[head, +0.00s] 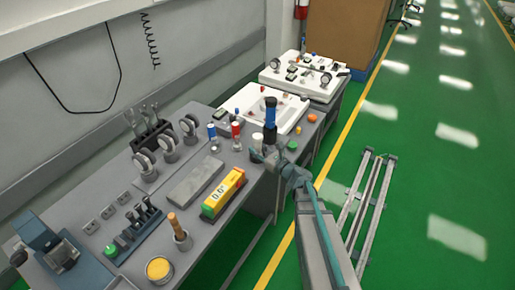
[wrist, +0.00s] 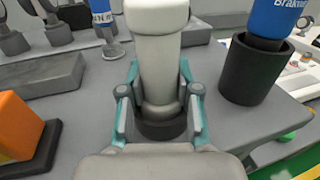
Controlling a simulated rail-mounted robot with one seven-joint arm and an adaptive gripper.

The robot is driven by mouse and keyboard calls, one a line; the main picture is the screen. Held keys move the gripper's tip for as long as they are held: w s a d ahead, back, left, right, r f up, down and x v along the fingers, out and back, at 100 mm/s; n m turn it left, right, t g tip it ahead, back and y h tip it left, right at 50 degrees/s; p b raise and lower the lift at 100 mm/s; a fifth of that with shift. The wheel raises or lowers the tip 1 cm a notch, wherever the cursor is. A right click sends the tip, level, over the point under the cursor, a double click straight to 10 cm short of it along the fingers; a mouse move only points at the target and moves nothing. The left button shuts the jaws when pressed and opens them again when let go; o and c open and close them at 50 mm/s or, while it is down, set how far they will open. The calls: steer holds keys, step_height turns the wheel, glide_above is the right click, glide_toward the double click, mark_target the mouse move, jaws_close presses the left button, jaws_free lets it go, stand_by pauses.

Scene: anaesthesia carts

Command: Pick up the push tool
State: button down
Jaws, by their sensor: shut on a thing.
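A pale grey, upright tool (wrist: 157,55), which I take to be the push tool, stands with its lower end in a dark round base (wrist: 162,127) in the wrist view. My gripper (wrist: 160,95) is shut on its lower shaft, one teal finger on each side. In the head view my gripper (head: 264,154) is at the near right edge of the grey bench, and the held tool (head: 257,142) shows only as a small pale shape there. The wrist view does not show clearly whether the tool's end is clear of the base.
A blue tool (wrist: 277,18) in a black holder (wrist: 254,72) stands close on the right; it also shows in the head view (head: 270,113). A yellow meter (head: 223,193) and a flat grey block (head: 195,183) lie nearby on the bench. White trays (head: 255,96) stand behind.

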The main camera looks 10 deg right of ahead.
steer(key=shift+r, duration=0.25)
steer(key=shift+r+b, duration=0.35)
steer(key=shift+r, duration=0.55)
steer(key=s+d+r+p, duration=0.5)
steer(key=s+r+p, duration=0.6)
steer(key=p, duration=0.3)
steer(key=shift+s+p, duration=0.3)
steer(key=shift+s, duration=0.55)
